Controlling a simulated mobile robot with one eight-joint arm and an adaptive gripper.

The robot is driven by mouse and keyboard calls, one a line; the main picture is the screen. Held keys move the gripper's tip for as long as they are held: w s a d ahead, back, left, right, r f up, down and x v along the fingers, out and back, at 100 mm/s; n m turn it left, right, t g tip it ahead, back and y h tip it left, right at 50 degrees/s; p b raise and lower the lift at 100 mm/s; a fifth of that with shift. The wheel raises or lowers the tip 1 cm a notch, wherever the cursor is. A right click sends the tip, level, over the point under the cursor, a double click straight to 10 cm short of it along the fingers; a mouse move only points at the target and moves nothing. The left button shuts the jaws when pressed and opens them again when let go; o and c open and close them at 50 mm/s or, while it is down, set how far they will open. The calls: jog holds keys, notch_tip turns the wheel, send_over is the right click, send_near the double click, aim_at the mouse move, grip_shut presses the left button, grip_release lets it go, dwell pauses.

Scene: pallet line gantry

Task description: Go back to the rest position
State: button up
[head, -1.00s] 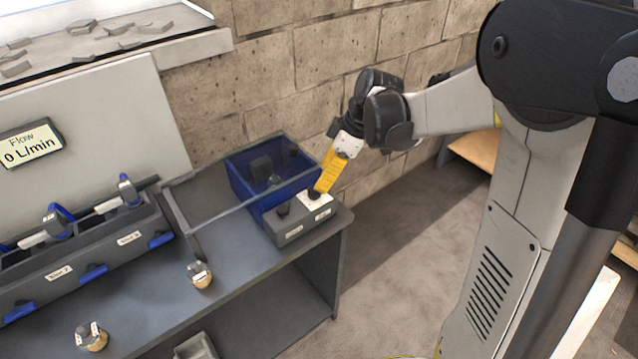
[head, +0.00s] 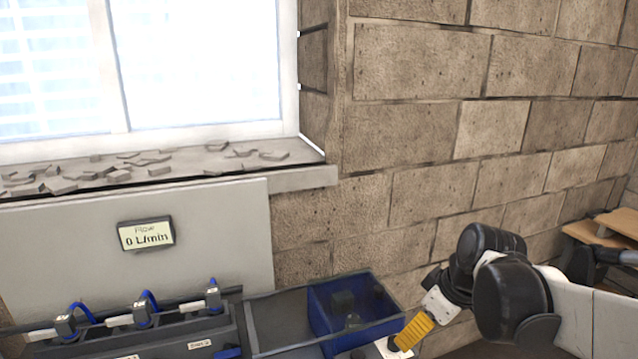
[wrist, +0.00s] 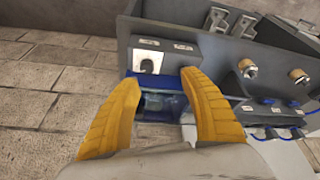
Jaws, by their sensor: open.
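My gripper (head: 414,333) shows at the bottom of the head view, with yellow fingers on a black and white wrist. In the wrist view the two yellow fingers of my gripper (wrist: 158,76) stand apart with nothing between them. They lie over the front of a small control box with a white plate and a black knob (wrist: 147,65). In the head view this knob box is mostly cut off by the lower edge, just below the fingertips. Whether the fingers touch it cannot be told.
A blue bin (head: 322,300) with dark items stands on the bench left of my gripper. Two brass-coloured fittings (wrist: 247,68) (wrist: 298,76) stand on the bench. A block wall rises behind.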

jog(key=s+a+r+m+t+h, duration=0.1)
jog(key=s+r+m+t+h, duration=0.1)
jog(key=s+m, duration=0.5)
jog(key=s+t, duration=0.1)
jog(key=s, duration=0.4)
jog(key=shift+s+m+t, duration=0.2)
jog(key=shift+m+t, duration=0.1)
jog(key=shift+m, duration=0.1)
